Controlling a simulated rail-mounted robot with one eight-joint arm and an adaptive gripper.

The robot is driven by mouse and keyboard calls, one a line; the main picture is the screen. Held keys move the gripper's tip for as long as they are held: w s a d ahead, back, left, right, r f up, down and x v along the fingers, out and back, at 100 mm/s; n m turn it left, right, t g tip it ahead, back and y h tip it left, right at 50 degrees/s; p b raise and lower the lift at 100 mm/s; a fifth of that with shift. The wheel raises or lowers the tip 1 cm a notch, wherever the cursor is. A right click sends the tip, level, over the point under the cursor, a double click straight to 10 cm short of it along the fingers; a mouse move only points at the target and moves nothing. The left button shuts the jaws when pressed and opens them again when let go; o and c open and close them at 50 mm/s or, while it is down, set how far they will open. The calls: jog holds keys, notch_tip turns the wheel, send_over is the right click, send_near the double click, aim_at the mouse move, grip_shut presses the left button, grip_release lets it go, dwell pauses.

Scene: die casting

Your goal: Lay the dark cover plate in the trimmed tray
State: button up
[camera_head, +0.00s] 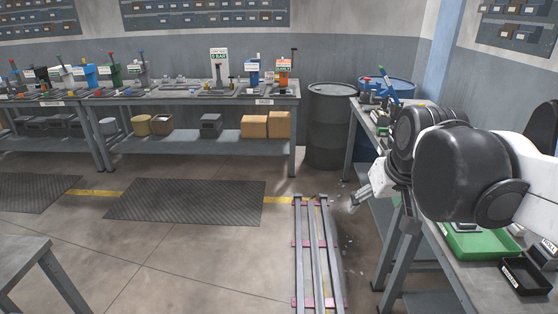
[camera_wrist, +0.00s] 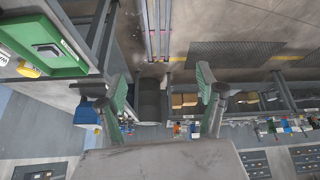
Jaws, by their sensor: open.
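My gripper (camera_head: 360,198) is open and empty, held over the floor left of the right-hand workbench. In the wrist view its two green-padded fingers (camera_wrist: 162,100) stand wide apart with nothing between them. A green tray (camera_head: 482,246) lies on that bench, partly hidden by my arm. It shows in the wrist view (camera_wrist: 14,28) too, at upper left, with a small dark, plate-like piece (camera_wrist: 46,50) in it. I cannot tell if this is the cover plate. A small black labelled tray (camera_head: 525,278) sits in front of the green one; I cannot read which tray is the trimmed one.
Rails with pink crosspieces (camera_head: 318,245) lie on the floor below my gripper. A dark drum (camera_head: 333,125) stands behind. A long bench (camera_head: 200,98) with several fixtures runs along the back wall. The floor around the black mat (camera_head: 185,202) is open.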

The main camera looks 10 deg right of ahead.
jog(key=s+a+f+t+y, duration=0.1)
jog(key=s+a+f, duration=0.3)
jog(key=s+a, duration=0.3)
jog(key=shift+s+a+f+n, duration=0.3)
jog(key=shift+s+a+f, duration=0.1)
jog(key=shift+s, duration=0.5)
dwell(0.4)
